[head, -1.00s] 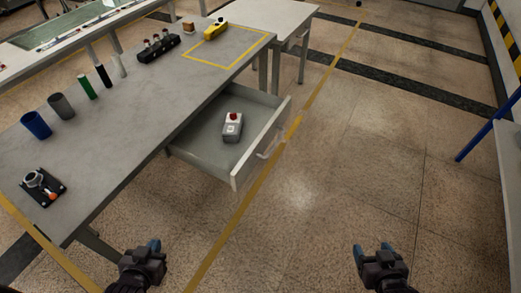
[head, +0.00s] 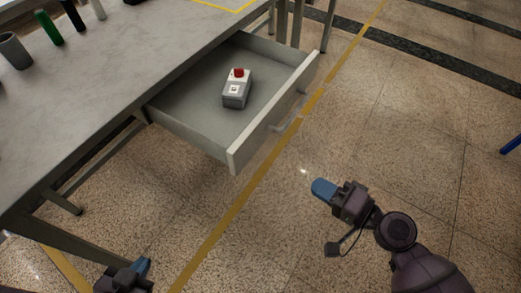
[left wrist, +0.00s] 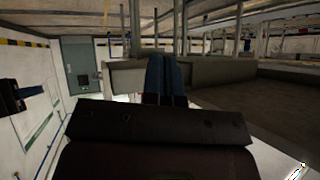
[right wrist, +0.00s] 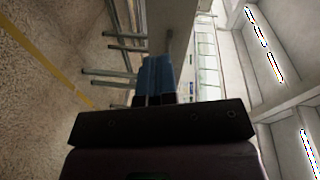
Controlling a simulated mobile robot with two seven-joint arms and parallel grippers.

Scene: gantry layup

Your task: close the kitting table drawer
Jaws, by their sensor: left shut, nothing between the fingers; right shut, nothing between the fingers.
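The kitting table drawer (head: 190,128) is pulled out from under the grey kitting table (head: 120,75). Its front panel (head: 275,112) carries a pale bar handle (head: 287,118). A grey box with a red button (head: 237,90) sits inside the drawer. My right gripper (head: 324,189) is shut and empty, in front of the drawer and apart from it, to the right of the panel. Its blue fingers show together in the right wrist view (right wrist: 157,76). My left gripper (head: 141,266) is shut and empty at the bottom left, near the table's front legs. Its closed fingers show in the left wrist view (left wrist: 165,75).
A grey cup (head: 15,50) and a green cylinder (head: 49,28) stand on the table top. A yellow line (head: 222,228) runs along the floor in front of the table.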

